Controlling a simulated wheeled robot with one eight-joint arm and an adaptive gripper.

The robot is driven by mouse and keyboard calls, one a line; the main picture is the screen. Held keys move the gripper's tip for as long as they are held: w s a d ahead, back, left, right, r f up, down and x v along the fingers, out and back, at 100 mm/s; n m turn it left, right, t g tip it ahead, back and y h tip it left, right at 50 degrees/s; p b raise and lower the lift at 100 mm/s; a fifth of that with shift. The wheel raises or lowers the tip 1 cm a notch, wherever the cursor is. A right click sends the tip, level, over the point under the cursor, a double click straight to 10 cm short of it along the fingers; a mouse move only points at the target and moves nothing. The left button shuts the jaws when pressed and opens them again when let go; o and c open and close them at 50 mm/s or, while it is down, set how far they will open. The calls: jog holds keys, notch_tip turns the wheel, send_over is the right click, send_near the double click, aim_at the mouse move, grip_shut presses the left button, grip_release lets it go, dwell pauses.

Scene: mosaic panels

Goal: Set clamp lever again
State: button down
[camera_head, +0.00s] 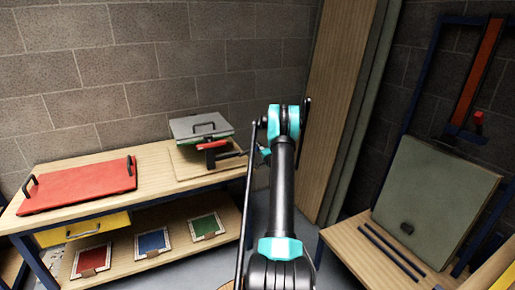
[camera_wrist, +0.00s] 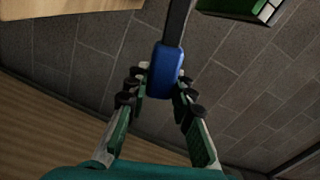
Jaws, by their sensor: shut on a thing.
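In the wrist view a blue lever grip (camera_wrist: 165,72) sits at the end of a dark bar (camera_wrist: 178,22). My gripper (camera_wrist: 162,92) has its fingers on both sides of this grip and is shut on it. In the head view the clamp (camera_head: 212,145), with red and dark parts, stands at the right end of the left bench, in front of a grey panel with a black handle (camera_head: 203,127). A dark bar runs from the clamp toward my gripper (camera_head: 254,152). My wrist partly hides the grip there.
A red panel with black handles (camera_head: 80,187) lies on the left bench. Red, blue and green framed tiles (camera_head: 153,242) lie on the shelf below, near a yellow drawer (camera_head: 84,230). A grey-green panel (camera_head: 437,200) leans on the right bench. A wooden board (camera_head: 335,100) stands behind my arm.

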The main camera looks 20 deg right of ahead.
jog(key=shift+s+f, duration=0.1)
jog(key=c, duration=1.3)
grip_release()
jog(key=s, duration=1.2)
jog(key=shift+d, duration=0.25)
